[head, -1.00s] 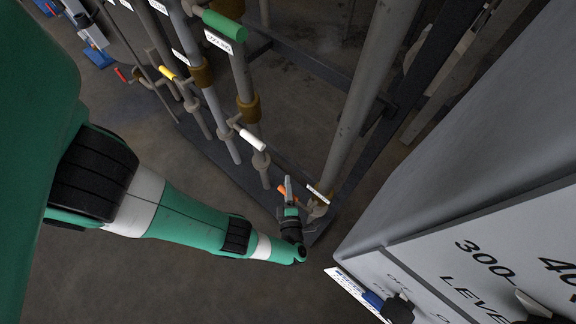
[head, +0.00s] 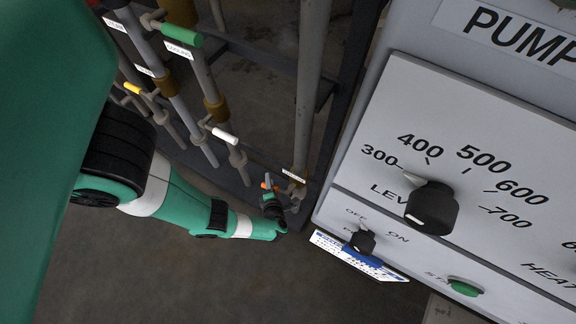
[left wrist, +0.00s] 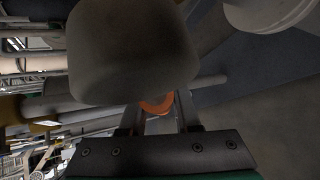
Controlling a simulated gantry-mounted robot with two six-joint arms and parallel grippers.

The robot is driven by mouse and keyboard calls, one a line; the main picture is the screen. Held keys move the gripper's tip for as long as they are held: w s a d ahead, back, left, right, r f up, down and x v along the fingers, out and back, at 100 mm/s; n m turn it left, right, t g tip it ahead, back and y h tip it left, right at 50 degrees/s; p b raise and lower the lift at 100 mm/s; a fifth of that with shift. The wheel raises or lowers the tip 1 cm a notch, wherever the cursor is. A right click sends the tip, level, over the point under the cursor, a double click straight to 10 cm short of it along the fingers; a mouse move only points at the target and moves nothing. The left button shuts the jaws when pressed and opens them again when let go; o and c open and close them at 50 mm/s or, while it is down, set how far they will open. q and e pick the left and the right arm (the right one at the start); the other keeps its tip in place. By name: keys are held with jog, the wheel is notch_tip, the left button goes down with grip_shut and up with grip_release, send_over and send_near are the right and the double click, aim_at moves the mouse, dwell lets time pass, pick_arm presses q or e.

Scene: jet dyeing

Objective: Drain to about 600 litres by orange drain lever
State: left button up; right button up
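The orange drain lever (head: 264,185) shows as a small orange patch low on the pipe frame in the head view. My left gripper (head: 270,188) is at it, reaching in from the left. In the left wrist view the round orange end of the lever (left wrist: 157,104) lies between the two fingers (left wrist: 160,114) and fills the gap, so the gripper looks shut on it. The rest of the lever is mostly hidden. The LEVEL dial has a black knob (head: 432,207) with its pale pointer near the 300 mark. My right gripper is not in view.
Green (head: 182,35), yellow (head: 133,88) and white (head: 224,136) levers sit on pipes further up and left. The grey control panel (head: 470,120) fills the right side, with a small switch (head: 362,240) and a green button (head: 465,287). A large grey rounded body (left wrist: 132,52) blocks much of the wrist view.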

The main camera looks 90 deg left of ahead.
pick_arm(q)
jog(key=o, duration=0.3)
jog(key=shift+o, duration=0.2)
jog(key=p+v, duration=0.3)
jog(key=v, duration=0.8)
jog(key=shift+d+p, duration=0.25)
jog(key=shift+p, duration=0.1)
jog(key=shift+r, duration=0.1)
